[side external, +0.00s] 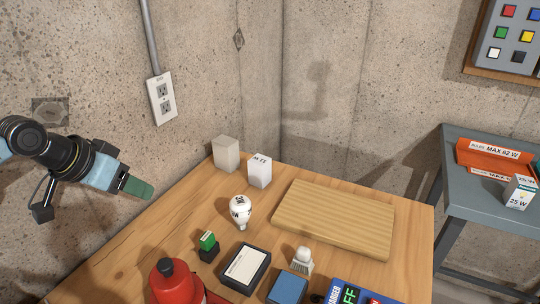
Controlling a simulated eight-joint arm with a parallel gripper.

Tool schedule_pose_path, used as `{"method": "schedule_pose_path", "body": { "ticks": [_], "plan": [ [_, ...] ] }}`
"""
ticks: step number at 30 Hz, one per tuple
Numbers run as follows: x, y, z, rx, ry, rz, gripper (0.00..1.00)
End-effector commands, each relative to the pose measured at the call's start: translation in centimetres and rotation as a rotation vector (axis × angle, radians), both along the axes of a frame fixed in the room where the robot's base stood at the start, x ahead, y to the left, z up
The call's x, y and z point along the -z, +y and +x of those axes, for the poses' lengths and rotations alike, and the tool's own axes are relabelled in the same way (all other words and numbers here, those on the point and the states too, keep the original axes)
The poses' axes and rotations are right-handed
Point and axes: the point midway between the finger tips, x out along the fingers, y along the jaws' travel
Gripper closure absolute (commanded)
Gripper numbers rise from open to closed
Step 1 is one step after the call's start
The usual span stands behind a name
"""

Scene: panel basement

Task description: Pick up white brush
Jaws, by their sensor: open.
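A small white brush (302,260) with a rounded knob on top and a ridged lower part stands near the front of the wooden table (130,262). My gripper (137,188) is at the left, raised above the table's left edge and well apart from the brush. It is open, and nothing shows in it. I see it from the side, so the gap between its fingers is hard to make out.
Around the brush are a blue box (288,288), a black-and-white box (245,268) and a charger (355,293). A wooden board (335,218) lies behind it. A light bulb (240,211), a green-topped block (208,243) and a red bottle (175,283) stand further left.

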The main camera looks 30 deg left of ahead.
Motion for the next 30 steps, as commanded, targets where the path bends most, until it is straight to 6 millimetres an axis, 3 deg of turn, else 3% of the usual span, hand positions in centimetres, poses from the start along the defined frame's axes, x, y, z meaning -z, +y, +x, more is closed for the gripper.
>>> {"method": "schedule_pose_path", "body": {
  "ticks": [5, 14, 21, 30],
  "plan": [
    [-0.4, -3.5, 2.3, -0.128, 0.07, -0.253, 0.47],
    [-0.3, -11.6, 6.4, -0.408, 0.33, -0.747, 0.47],
    [0.6, -18.1, 8.9, -0.63, 0.636, -1.057, 0.47],
    [2.6, -25.3, 10.2, -0.893, 1.105, -1.293, 0.47]
  ]
}}
